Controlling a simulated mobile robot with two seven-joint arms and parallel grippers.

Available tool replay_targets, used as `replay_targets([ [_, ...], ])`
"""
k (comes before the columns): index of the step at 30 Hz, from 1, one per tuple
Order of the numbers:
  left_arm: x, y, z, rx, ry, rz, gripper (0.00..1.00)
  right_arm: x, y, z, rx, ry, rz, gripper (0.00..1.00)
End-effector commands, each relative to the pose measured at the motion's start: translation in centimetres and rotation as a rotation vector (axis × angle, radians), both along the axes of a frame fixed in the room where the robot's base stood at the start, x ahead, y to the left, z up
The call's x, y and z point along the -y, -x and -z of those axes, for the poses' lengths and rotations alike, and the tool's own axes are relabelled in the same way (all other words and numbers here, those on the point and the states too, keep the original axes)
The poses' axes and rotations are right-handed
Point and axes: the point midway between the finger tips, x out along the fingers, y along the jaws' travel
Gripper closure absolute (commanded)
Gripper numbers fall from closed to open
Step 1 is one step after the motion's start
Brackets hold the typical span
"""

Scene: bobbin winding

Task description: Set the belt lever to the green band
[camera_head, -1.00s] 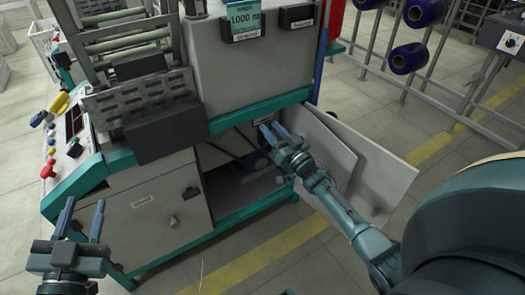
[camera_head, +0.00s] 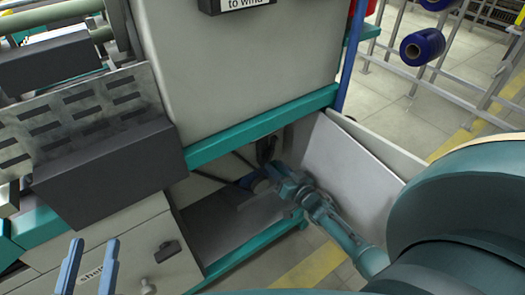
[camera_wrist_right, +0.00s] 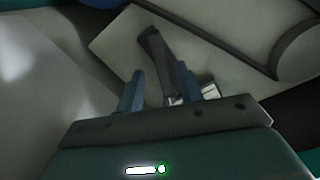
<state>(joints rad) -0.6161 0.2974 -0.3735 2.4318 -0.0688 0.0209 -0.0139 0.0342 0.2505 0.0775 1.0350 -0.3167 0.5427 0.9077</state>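The open lower compartment (camera_head: 225,215) of the grey and teal machine is at the centre of the head view. My right gripper (camera_head: 275,177) reaches into it, its fingertips hard to make out there. In the right wrist view my right gripper (camera_wrist_right: 160,75) has its two blue fingers apart. A dark bar, likely the belt lever (camera_wrist_right: 153,50), stands ahead of and between the fingers, with visible gaps on both sides. A small white marked plate (camera_wrist_right: 207,90) shows partly behind the right finger. No green band can be made out. My left gripper (camera_head: 90,265) is open and empty.
The open light-coloured door panel (camera_head: 345,170) stands right beside my right forearm. A blue motor-like part (camera_head: 253,180) sits inside the compartment. A teal beam (camera_head: 265,125) runs above the opening. A closed drawer front (camera_head: 125,262) is at lower left.

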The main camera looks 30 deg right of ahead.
Motion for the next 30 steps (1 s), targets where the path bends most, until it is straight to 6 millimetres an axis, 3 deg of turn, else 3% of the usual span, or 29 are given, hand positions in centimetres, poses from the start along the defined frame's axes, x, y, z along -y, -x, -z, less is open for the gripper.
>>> replay_targets([
  [8,0.3,-0.1,0.2,0.026,0.039,0.023,0.64,-0.3,-4.3,0.3,0.004,-0.001,0.001,0.64],
  [13,0.1,-0.6,-1.1,0.111,0.035,0.028,0.64,-0.5,-6.3,0.2,0.002,0.0,0.0,0.64],
  [25,0.0,-0.8,-1.9,0.153,0.031,0.029,0.64,-0.6,-7.1,-0.1,0.0,0.0,-0.001,0.64],
  [30,0.0,-0.8,-1.9,0.153,0.031,0.028,0.64,-0.6,-7.1,-0.1,0.001,0.0,-0.001,0.78],
])
